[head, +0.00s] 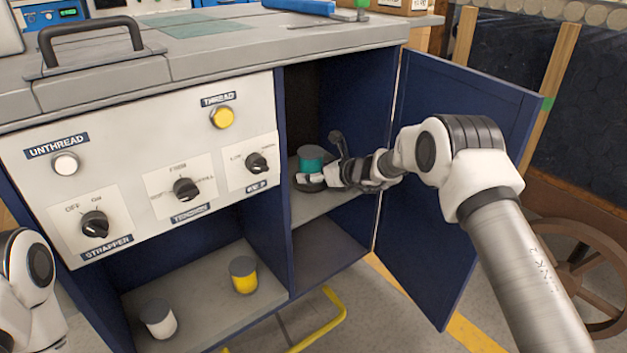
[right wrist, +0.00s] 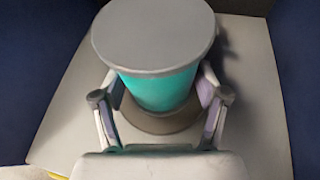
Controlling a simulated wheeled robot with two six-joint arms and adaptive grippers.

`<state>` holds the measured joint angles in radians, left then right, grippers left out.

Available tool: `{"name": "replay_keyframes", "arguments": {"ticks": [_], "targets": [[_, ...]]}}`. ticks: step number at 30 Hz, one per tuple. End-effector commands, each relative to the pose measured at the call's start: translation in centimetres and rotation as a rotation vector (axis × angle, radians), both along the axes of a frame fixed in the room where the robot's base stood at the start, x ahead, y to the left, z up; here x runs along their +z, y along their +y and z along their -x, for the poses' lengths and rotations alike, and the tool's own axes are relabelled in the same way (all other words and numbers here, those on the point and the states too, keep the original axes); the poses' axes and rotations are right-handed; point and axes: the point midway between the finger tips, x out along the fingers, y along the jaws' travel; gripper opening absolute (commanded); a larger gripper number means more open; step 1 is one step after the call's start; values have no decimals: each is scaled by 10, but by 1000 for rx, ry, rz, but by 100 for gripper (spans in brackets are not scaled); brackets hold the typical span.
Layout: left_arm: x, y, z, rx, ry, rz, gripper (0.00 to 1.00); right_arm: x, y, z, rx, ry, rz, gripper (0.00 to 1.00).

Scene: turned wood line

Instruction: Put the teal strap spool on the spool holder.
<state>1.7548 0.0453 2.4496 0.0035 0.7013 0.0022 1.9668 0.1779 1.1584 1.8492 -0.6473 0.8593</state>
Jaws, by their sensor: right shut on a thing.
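The teal strap spool (head: 311,155) stands upright inside the open right-hand compartment of the dark blue strapper cabinet. In the right wrist view its grey top (right wrist: 153,32) and teal body (right wrist: 160,90) show between my fingers. A dark round base (head: 310,184), which looks like the spool holder, is directly beneath the spool on the compartment shelf; it also shows in the right wrist view (right wrist: 160,121). I cannot tell whether the spool is fully seated on it. My right gripper (head: 322,166) is shut on the spool, one finger on each side. My left gripper is out of view.
A yellow spool (head: 243,274) and a white spool (head: 158,317) stand on the lower shelf. The blue door (head: 455,170) hangs open right beside my right arm. The control panel (head: 140,165) borders the compartment on the left. A spoked wheel (head: 580,265) is at the right.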

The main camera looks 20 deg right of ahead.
Motion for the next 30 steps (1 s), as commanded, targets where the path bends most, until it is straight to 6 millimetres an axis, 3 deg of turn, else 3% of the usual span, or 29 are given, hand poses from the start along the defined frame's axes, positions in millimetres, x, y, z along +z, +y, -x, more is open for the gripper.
{"name": "replay_keyframes", "arguments": {"ticks": [1,2,9,10,12,24,30], "targets": [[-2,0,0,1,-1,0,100,-1,0,-1,-1,-3,0,21],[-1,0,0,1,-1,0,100,0,0,0,-1,-3,0,14],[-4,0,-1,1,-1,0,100,-3,0,0,-1,-3,0,14],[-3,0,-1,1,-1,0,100,-3,0,0,-1,-2,0,80],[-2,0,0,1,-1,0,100,-2,0,0,-1,-2,0,98],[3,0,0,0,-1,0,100,5,-1,0,-1,-3,0,98],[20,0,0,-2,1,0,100,23,-21,30,-4,-1,-4,98]]}}
